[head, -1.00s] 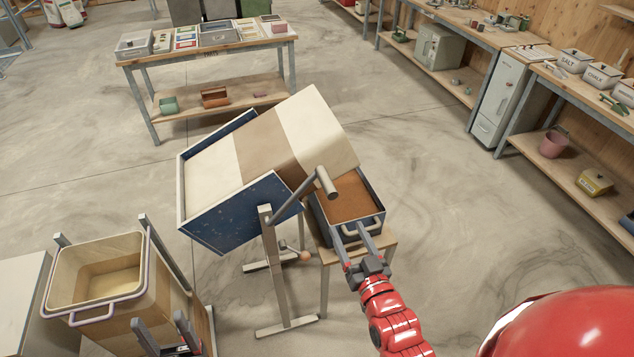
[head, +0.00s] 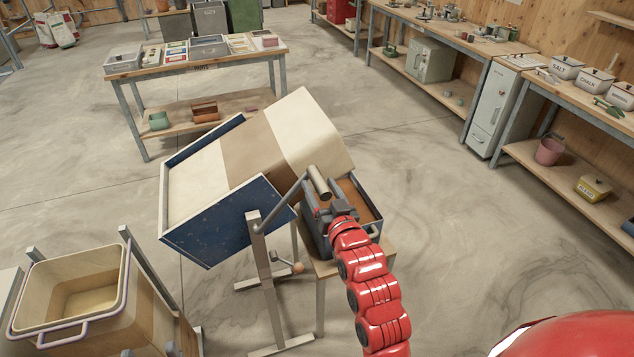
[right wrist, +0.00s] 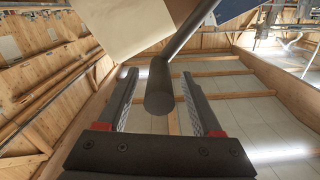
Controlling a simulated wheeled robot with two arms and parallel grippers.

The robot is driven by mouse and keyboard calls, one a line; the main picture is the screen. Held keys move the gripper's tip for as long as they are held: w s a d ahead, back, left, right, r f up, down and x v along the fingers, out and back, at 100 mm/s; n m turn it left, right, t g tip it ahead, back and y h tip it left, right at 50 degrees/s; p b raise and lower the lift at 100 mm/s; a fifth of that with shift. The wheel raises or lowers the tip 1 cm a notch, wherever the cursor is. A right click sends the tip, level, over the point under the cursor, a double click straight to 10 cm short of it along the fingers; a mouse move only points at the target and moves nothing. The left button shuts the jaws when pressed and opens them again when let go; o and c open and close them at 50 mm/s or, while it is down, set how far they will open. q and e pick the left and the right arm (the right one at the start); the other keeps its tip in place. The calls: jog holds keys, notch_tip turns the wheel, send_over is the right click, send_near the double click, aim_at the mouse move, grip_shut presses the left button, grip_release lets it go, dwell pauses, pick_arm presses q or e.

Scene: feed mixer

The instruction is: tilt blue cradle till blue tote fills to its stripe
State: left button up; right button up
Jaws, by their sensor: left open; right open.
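The blue cradle (head: 225,222) stands tilted on a grey stand, holding a cream bin with a brown band (head: 290,130) that leans right over the blue tote (head: 372,203). The tote sits on a small wooden stand and has brown feed (head: 358,192) in it. Its stripe is not visible. The cradle's grey crank handle (head: 318,183) reaches out over the tote. My right gripper (head: 324,203) is open at the handle's grip. In the right wrist view the grip (right wrist: 159,88) lies between the open fingers (right wrist: 163,100). My left gripper (head: 148,351) shows only fingertips at the bottom edge.
A cream tub with a handle (head: 70,290) stands at lower left. A table with trays (head: 197,62) stands behind the cradle. Workbenches with bins (head: 565,68) line the right side. The floor right of the tote is clear.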

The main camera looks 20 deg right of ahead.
jog(key=shift+w+p, duration=0.4)
jog(key=shift+w, duration=1.05)
grip_shut()
dwell(0.4)
